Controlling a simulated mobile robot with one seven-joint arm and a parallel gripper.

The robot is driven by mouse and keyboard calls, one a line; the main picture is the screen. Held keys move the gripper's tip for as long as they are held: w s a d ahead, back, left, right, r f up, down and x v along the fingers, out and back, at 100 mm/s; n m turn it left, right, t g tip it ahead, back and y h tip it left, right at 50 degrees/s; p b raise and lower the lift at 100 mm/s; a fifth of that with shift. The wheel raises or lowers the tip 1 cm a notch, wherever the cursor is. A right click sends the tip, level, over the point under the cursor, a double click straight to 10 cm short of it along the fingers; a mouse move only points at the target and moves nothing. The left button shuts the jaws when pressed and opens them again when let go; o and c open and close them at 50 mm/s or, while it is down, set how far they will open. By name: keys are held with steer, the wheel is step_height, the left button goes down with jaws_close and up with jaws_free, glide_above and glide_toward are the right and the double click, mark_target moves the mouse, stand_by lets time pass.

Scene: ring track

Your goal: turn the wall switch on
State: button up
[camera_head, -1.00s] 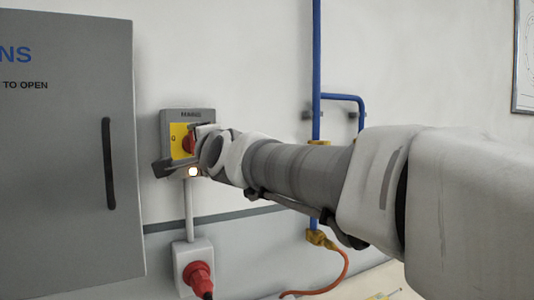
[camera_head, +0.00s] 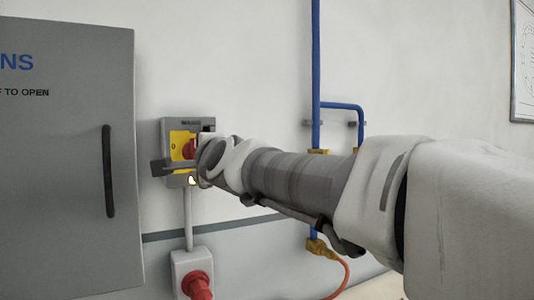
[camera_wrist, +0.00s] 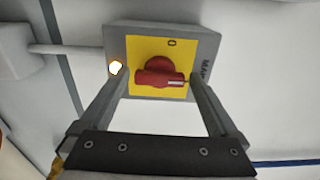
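The wall switch is a grey box (camera_head: 170,124) with a yellow plate and a red rotary knob (camera_head: 188,149). In the wrist view the red knob (camera_wrist: 160,78) lies crosswise, its white mark at the end toward the box's label. The "0" mark (camera_wrist: 172,43) is off to the knob's side. A small lamp (camera_wrist: 117,68) on the box glows white. My gripper (camera_wrist: 157,80) is open, with one finger on each side of the knob. I cannot tell whether the fingers touch it. In the head view my gripper (camera_head: 183,148) partly covers the switch.
A grey cabinet (camera_head: 65,160) with a black handle stands close on the left. Blue pipes (camera_head: 316,75) with yellow fittings and an orange hose run on the wall behind my arm.

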steer(key=b+v, duration=0.1)
steer(key=v, duration=1.6)
steer(key=shift+s, duration=0.25)
steer(key=s+d+f+n+g+h, duration=0.1)
steer(key=d+f+n+g+h, duration=0.2)
steer(key=d+f, duration=0.5)
steer(key=s+d+f+n+g+h, duration=0.2)
steer(key=d+f+n+h, duration=0.15)
steer(key=f, duration=0.85)
steer(key=s+d+f+n+g+h, duration=0.2)
steer(key=s+d+f+n, duration=0.15)
steer(key=d+f, duration=0.3)
steer(key=s+d+f+n+g+h, duration=0.1)
steer(key=s+d+f+n+g, duration=0.1)
steer(key=s+d+f, duration=0.4)
step_height(320, 180, up, 15)
steer(key=a+p, duration=0.1)
steer(key=p, duration=1.5)
steer(key=shift+w+a+g, duration=0.25)
steer(key=shift+g, duration=0.05)
steer(key=shift+r, duration=0.15)
